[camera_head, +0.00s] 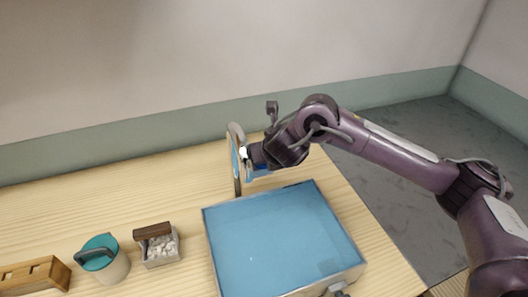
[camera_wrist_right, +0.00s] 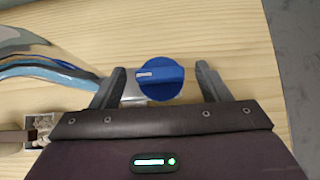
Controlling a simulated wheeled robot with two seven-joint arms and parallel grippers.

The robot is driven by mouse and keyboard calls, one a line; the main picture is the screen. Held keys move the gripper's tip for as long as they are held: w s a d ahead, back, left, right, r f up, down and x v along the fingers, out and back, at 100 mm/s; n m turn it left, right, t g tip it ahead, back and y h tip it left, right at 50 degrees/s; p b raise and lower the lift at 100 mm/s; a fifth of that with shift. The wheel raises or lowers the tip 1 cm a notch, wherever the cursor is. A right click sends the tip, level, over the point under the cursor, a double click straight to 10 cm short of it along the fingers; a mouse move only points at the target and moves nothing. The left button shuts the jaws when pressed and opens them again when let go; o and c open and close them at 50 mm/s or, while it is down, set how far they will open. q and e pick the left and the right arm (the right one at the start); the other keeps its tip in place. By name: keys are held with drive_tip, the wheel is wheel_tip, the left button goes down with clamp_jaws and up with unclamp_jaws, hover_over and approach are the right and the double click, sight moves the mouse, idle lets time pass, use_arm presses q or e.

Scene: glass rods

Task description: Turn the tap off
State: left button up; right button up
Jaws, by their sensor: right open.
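The tap (camera_head: 236,135) is a curved grey spout standing behind the basin, with a pale blue streak along it that may be water. In the right wrist view, a round blue knob (camera_wrist_right: 160,78) with a white mark on its grip bar sits on a pale mount. My right gripper (camera_wrist_right: 160,70) is open, with one finger on each side of the knob and a visible gap on each side. In the head view, my right gripper (camera_head: 252,157) is beside the spout and largely covers the knob. My left gripper is not in view.
The basin (camera_head: 350,277) with a blue surface stands in front of the tap. To its left are a small box of white pebbles (camera_head: 162,250), a teal-lidded pot (camera_head: 112,268) and a wooden block (camera_head: 40,274). The wooden table (camera_head: 150,190) is clear behind them.

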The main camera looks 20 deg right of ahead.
drive_tip(key=p+v, duration=0.1)
drive_tip(key=v, duration=0.6)
drive_tip(key=shift+s+r+p, duration=0.25)
drive_tip(key=shift+r+p, duration=0.05)
drive_tip(key=shift+p, duration=0.1)
drive_tip(key=shift+f, duration=0.1)
